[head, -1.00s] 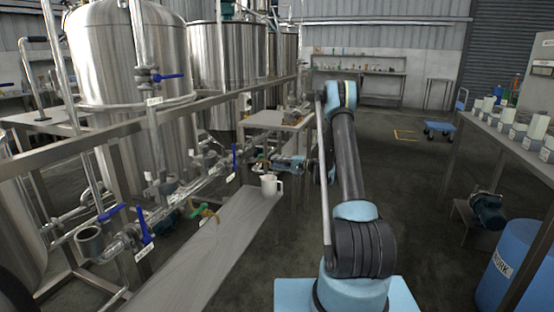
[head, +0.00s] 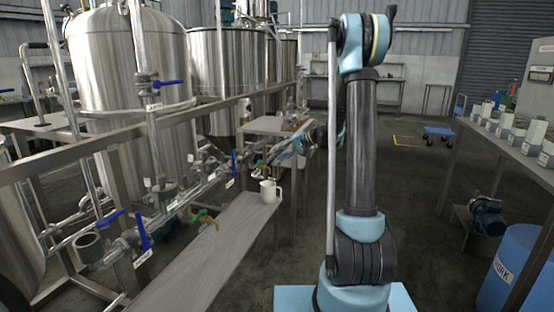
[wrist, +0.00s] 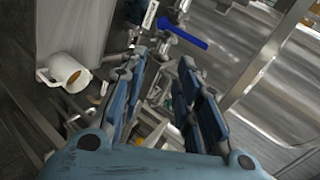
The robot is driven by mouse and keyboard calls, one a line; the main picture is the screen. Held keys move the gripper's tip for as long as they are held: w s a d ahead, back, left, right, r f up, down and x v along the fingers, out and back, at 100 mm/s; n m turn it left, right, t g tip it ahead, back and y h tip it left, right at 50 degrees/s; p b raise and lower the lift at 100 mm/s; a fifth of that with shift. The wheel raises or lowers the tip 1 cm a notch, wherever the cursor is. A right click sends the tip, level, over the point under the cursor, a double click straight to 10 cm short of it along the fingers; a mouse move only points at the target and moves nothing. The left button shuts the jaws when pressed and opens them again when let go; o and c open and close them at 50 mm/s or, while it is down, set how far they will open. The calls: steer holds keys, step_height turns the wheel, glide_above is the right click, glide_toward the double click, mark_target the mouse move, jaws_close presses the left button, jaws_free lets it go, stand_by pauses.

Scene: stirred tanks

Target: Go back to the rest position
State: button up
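My arm stands raised at the middle right of the head view, bent at the top. My gripper (head: 270,154) reaches left from it, above and behind the white mug. In the wrist view my gripper (wrist: 160,72) has its two fingers apart with nothing held between them. The white mug (head: 267,191) stands upright at the far end of the grey bench (head: 215,250). In the wrist view the mug (wrist: 66,70) lies to the left of the fingers, apart from them, with something brown inside.
Pipes with blue-handled valves (head: 140,228) and steel tanks (head: 133,60) fill the left. A small steel table (head: 262,123) stands behind the mug. At right are a bench with several white containers (head: 512,135) and a blue drum (head: 520,265).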

steer(key=s+d+r+n+g+h, duration=0.1)
steer(key=s+d+h, duration=0.25)
steer(key=s, duration=0.85)
steer(key=s+d+r+h, duration=0.15)
steer(key=s+d, duration=0.25)
steer(key=s, duration=0.9)
steer(key=s+d+f+h, duration=0.3)
steer(key=s+d+f, duration=0.1)
steer(key=s, duration=0.6)
steer(key=s+d+f+n+h, duration=0.1)
steer(key=s+d+f+h, duration=0.2)
steer(key=s, duration=0.8)
steer(key=d+f, duration=0.2)
steer(key=d, duration=0.1)
steer(key=shift+s+d+f+g, duration=0.25)
steer(key=shift+f+g, duration=0.05)
steer(key=shift+g, duration=0.1)
steer(key=shift+w+f, duration=0.2)
steer(key=shift+w, duration=0.25)
steer(key=shift+s, duration=0.15)
